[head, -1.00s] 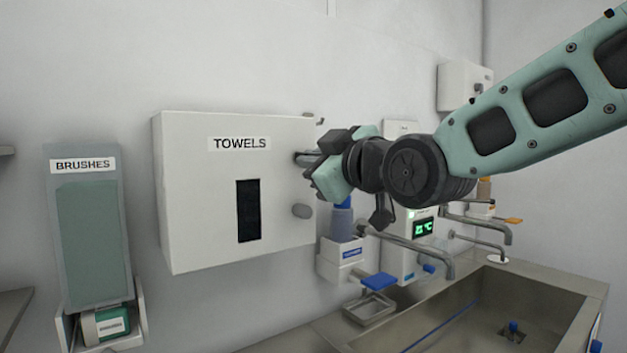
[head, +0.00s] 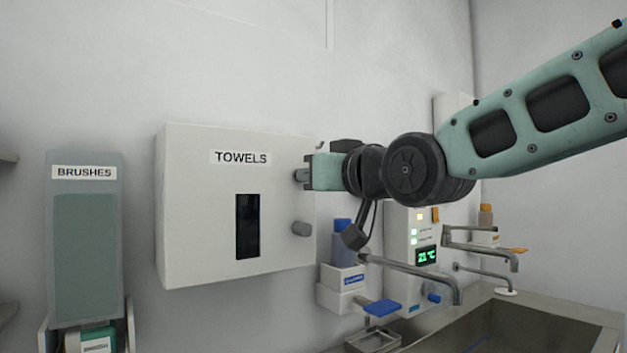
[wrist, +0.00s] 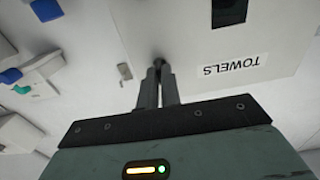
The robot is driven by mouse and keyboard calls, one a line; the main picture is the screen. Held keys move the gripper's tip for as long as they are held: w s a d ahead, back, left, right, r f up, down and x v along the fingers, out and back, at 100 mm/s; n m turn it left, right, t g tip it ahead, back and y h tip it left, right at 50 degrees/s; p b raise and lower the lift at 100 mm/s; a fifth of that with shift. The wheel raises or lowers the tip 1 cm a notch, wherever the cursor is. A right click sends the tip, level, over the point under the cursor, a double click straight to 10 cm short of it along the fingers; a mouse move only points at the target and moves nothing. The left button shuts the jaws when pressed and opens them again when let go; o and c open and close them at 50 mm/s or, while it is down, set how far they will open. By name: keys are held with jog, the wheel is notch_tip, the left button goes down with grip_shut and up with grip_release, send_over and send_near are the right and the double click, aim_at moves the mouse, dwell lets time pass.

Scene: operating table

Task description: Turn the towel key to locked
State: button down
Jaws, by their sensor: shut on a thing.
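The white towel cabinet (head: 200,225), labelled TOWELS and with a dark window, hangs on the wall; it also shows in the wrist view (wrist: 160,25). My gripper (head: 302,175) is at the upper right of its front face. In the wrist view my two fingers (wrist: 158,76) are close together, shut on the small dark towel key (wrist: 159,62) at the cabinet face. The fingers hide most of the key, so I cannot read its angle.
A BRUSHES dispenser (head: 85,240) hangs to the left. Below and right of the cabinet are a blue-capped bottle (head: 341,240), a unit with a green display (head: 426,256), taps (head: 420,275) and a steel sink (head: 540,325). The wall above is clear.

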dwell(0.4)
jog(key=c, duration=1.6)
grip_release()
